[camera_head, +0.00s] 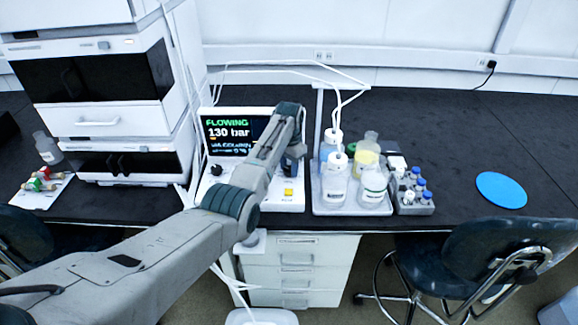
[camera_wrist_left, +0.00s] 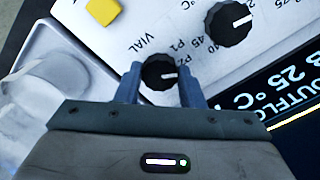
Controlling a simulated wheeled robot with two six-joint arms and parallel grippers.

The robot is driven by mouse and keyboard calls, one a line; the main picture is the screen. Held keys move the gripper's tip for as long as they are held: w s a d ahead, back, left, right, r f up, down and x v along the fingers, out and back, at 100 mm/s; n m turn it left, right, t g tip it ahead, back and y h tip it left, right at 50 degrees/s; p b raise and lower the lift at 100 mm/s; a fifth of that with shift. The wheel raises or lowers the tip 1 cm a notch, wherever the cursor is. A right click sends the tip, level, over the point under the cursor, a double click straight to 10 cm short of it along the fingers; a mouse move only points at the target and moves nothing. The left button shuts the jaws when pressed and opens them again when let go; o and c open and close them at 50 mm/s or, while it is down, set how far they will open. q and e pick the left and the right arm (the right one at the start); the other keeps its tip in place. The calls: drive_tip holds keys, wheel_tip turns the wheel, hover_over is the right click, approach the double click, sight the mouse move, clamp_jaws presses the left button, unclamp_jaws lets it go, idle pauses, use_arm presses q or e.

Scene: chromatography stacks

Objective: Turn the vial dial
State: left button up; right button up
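The vial dial (camera_wrist_left: 160,72) is a small black knob with a white pointer line, on a white panel. The word VIAL and the marks P1 and P2 are printed beside it. In the left wrist view its pointer faces right, close to the P2 mark. My left gripper (camera_wrist_left: 161,78) has one blue finger on each side of the knob, and both appear to touch it. In the head view my left arm reaches over the white instrument (camera_head: 225,178), and its gripper (camera_head: 290,163) hides the dial there. My right gripper is not in view.
A larger black dial (camera_wrist_left: 228,23) and a yellow button (camera_wrist_left: 102,11) sit near the vial dial. The instrument's screen (camera_head: 232,135) reads FLOWING, 130 bar. A tray (camera_head: 350,208) of bottles with tubing stands close on the right. A blue disc (camera_head: 501,190) lies farther right.

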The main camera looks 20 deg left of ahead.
use_arm(q)
drive_tip(key=shift+r, duration=0.1)
drive_tip(key=shift+m+p, duration=0.55)
drive_tip(key=shift+m, duration=0.15)
drive_tip(key=shift+m+p, duration=0.45)
drive_tip(key=shift+m, duration=0.25)
drive_tip(key=shift+m+p, duration=0.35)
drive_tip(key=shift+m, duration=0.45)
drive_tip(key=shift+m+p, duration=0.45)
drive_tip(key=shift+m, duration=1.15)
drive_tip(key=shift+w, duration=0.1)
drive_tip(key=o, duration=1)
